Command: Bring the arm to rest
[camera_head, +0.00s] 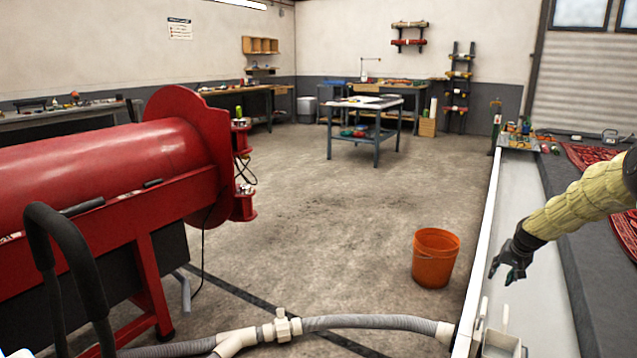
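My arm reaches in from the right edge in a padded yellow sleeve. My black gripper (501,274) hangs at its end, pointing down and left, above the pale trough along the left side of the wash pit (535,222). Its fingertips look apart, with nothing visible between them. The gripper appears clear of the orange bucket (436,262), which stands on the floor to its left.
A red cylindrical machine (110,170) fills the left side. A grey hose (370,322) with a white valve crosses the front floor. Patterned red rugs (595,157) lie at the right. A work table (376,103) stands farther back. The middle floor is clear.

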